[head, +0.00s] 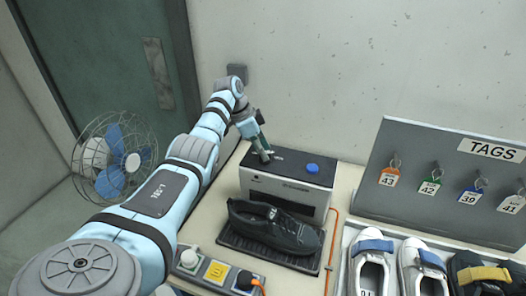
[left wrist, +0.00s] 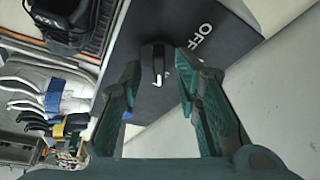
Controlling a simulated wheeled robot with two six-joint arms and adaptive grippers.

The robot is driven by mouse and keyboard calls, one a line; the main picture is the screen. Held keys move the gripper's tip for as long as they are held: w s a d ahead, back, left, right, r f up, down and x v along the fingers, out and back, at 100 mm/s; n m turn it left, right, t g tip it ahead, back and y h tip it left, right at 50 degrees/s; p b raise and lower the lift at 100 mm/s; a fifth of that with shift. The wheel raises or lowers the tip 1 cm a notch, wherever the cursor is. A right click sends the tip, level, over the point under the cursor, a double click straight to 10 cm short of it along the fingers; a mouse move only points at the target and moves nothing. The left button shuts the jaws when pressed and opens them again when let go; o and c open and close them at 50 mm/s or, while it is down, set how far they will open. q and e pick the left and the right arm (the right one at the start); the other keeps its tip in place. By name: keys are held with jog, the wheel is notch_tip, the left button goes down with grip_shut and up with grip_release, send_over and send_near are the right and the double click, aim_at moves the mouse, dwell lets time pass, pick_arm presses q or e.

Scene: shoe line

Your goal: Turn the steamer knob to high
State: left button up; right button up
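The steamer (head: 285,190) is a white box with a dark top, standing by the wall. Its knob (left wrist: 155,62) is black with a white pointer mark, and the word OFF (left wrist: 201,36) is printed on the dark top beside it. In the left wrist view the pointer runs down the picture, not toward the word OFF. My left gripper (head: 265,153) is over the left part of the steamer top. In the left wrist view its two fingers (left wrist: 158,78) are apart, one on each side of the knob; I cannot tell whether they touch it. My right gripper is not in view.
A blue button (head: 312,168) sits on the steamer's right top. A black shoe (head: 274,228) lies on a dark mat in front. A tags board (head: 440,175) and several shoes (head: 370,265) are at right. A control box (head: 215,271) and a fan (head: 115,160) are at left.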

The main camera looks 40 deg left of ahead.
pick_arm(q)
jog(key=v, duration=1.1)
jog(key=shift+s, duration=0.15)
jog(key=shift+d, duration=0.15)
